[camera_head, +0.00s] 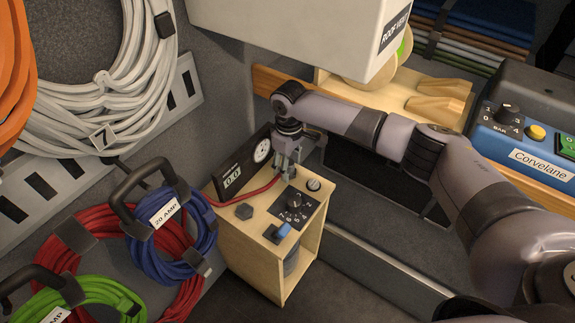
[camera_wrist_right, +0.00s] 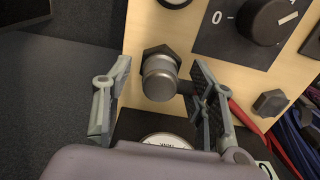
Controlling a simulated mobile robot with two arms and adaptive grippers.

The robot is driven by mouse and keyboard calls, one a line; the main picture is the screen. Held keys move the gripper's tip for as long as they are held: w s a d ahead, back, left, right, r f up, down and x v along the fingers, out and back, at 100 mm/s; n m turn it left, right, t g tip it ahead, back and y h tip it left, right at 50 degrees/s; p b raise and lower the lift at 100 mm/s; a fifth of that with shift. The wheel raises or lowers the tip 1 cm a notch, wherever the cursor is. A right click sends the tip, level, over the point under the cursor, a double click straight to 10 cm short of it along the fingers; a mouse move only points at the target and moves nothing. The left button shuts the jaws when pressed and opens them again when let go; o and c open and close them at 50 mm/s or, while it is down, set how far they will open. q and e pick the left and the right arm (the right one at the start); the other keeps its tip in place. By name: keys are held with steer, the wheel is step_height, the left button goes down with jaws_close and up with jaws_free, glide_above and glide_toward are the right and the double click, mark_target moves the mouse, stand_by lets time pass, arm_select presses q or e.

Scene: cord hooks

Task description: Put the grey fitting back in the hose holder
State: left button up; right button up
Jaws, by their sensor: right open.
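My right gripper (camera_head: 287,168) is over the top panel of a wooden box (camera_head: 262,222). In the right wrist view its two fingers (camera_wrist_right: 158,70) are open, one on each side of the grey fitting (camera_wrist_right: 158,84), with a visible gap on the left. The fitting is a short metal cylinder in front of a dark hexagonal piece on the panel; I cannot tell whether it is seated there. A red hose (camera_wrist_right: 243,118) leads from its side, past the right finger; it also shows in the head view (camera_head: 240,197). A second dark hexagonal piece (camera_wrist_right: 270,103) is on the panel. My left gripper is not in view.
A pressure gauge (camera_head: 262,150) stands at the box's back edge. A black knob (camera_head: 295,202), a white dial (camera_head: 314,184) and a blue switch (camera_head: 283,229) sit near the gripper. Coiled cords (camera_head: 165,225) hang at left; a white box (camera_head: 300,35) overhangs behind.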

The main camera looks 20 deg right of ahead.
stand_by(0.3)
jaws_close()
stand_by(0.6)
steer(key=shift+r, duration=0.1)
